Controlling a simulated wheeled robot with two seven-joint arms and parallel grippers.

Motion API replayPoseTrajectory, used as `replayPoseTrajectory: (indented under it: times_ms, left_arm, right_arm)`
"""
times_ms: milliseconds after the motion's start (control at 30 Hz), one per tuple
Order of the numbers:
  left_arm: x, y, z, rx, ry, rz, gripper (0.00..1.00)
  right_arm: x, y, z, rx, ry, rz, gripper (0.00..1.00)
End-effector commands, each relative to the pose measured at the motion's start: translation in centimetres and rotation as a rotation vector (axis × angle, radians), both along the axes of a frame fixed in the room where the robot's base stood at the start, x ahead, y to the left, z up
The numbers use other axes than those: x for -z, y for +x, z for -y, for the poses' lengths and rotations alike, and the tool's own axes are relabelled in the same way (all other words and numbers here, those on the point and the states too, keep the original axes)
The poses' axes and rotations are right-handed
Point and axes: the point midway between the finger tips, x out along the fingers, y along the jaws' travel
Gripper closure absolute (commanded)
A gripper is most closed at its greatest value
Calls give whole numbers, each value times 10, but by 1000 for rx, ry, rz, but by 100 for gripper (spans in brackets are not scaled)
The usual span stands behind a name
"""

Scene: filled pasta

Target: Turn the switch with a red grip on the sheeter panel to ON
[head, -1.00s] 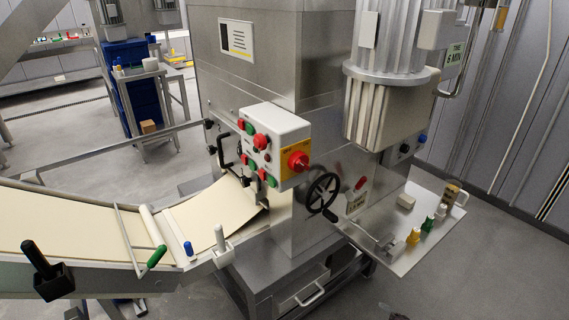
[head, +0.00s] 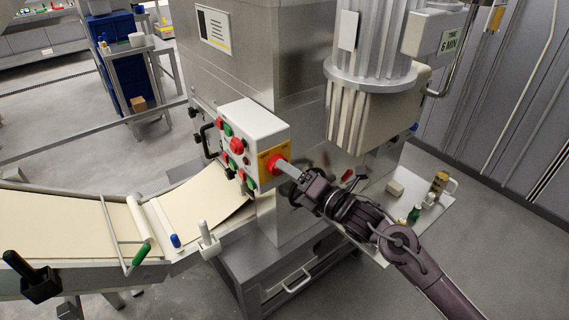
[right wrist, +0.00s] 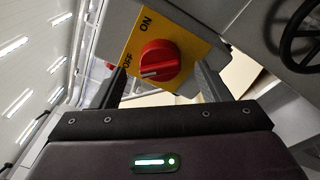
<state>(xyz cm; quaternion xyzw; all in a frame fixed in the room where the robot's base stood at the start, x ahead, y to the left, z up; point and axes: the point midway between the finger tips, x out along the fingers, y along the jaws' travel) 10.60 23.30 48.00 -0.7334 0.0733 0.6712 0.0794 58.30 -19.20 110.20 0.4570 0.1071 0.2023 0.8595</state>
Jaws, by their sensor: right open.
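The switch's red grip (head: 273,163) sits on a yellow plate on the right end of the white control panel (head: 243,125). In the right wrist view the red grip (right wrist: 157,60) is round, with a white line near its lower edge, on the OFF side. The yellow plate (right wrist: 186,42) reads ON at its top and OFF at its left. My right gripper (head: 284,167) is open, pointing at the red grip. In the right wrist view its fingers (right wrist: 160,70) show either side of the grip; I cannot tell whether they touch it. My left gripper is out of view.
The panel face has several red and green buttons. The black handwheel (right wrist: 298,35) is at the upper right of the wrist view. A side shelf (head: 437,204) with small items lies beyond my right arm. A conveyor (head: 60,230) with a dough sheet is at left.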

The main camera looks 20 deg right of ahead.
Motion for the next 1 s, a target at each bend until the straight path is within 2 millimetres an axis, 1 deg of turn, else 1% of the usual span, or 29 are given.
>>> replayPoseTrajectory:
  times_ms: [33,100,200,333,533,567,867,1000]
  left_arm:
    - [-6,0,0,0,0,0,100]
    - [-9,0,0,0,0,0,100]
    - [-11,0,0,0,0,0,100]
    - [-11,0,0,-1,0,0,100]
    - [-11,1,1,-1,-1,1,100]
    - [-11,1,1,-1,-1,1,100]
    - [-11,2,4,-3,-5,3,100]
    - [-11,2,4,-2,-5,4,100]
  right_arm:
    - [-4,7,-4,0,2,2,31]
    - [-3,16,-7,1,3,1,31]
    - [-2,23,-11,1,1,0,31]
    - [0,27,-13,1,0,-1,31]
    - [0,27,-13,1,0,-1,31]
    - [0,27,-13,1,0,-1,33]
    - [1,26,-13,1,0,-2,72]
    - [1,26,-13,1,4,-4,74]
